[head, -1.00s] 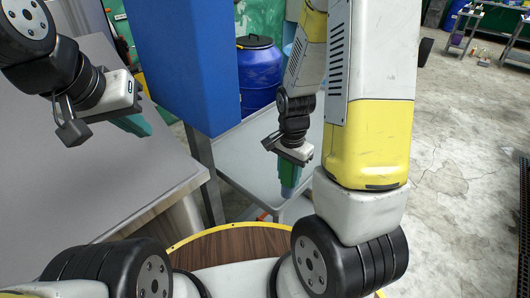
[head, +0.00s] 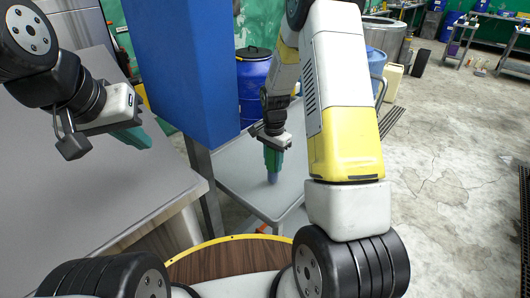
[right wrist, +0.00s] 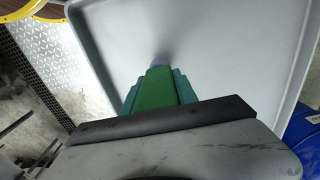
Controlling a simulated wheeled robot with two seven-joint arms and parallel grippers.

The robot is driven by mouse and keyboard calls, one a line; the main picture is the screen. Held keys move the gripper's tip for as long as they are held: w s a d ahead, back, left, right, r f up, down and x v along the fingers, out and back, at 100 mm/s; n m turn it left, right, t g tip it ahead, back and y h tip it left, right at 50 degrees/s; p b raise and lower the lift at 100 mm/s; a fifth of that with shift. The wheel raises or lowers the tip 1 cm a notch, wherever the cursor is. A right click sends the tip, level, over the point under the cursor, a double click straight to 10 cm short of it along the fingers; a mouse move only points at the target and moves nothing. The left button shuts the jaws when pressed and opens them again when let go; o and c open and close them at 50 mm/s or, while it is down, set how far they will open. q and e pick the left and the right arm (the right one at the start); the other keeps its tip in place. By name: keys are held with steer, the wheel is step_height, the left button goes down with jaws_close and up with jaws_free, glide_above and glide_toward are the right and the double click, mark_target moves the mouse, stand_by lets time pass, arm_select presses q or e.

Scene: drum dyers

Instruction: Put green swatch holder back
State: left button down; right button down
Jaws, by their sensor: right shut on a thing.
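My right gripper (head: 273,160) points down over a grey tray-topped table (head: 235,158), its teal fingers shut on the green swatch holder. In the right wrist view the green holder (right wrist: 155,90) lies between the teal fingers. A blue-grey lower end (head: 272,178) sticks out below the fingertips. A dark patch shows on the tray by this end; I cannot tell whether it touches. My left gripper (head: 135,138) hangs at the left above a grey worktop, its teal fingers seen from the side; its opening is hidden.
A blue box-shaped panel (head: 180,65) stands left of the tray. A blue drum (head: 253,85) is behind it. The grey worktop (head: 90,180) is on the left. The tray has a raised rim and looks otherwise bare. Open concrete floor lies to the right.

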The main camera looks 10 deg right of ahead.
steer(key=shift+f, duration=0.95)
steer(key=c, duration=1)
jaws_free()
steer(key=shift+f, duration=0.1)
steer(key=shift+o, duration=0.2)
step_height(320, 180, up, 12)
steer(key=shift+f, duration=0.1)
steer(key=s+r+n+t, duration=0.2)
steer(key=s+r, duration=0.3)
steer(key=r, duration=0.4)
steer(key=s+a+r+n+t+y, duration=0.1)
steer(key=s+r+n, duration=0.3)
steer(key=s, duration=0.5)
steer(key=s+a+r+n+t+y, duration=0.1)
steer(key=s+r+n+t, duration=0.2)
steer(key=s, duration=0.7)
step_height(320, 180, up, 5)
steer(key=shift+s+f+n, duration=0.15)
steer(key=shift+n, duration=0.85)
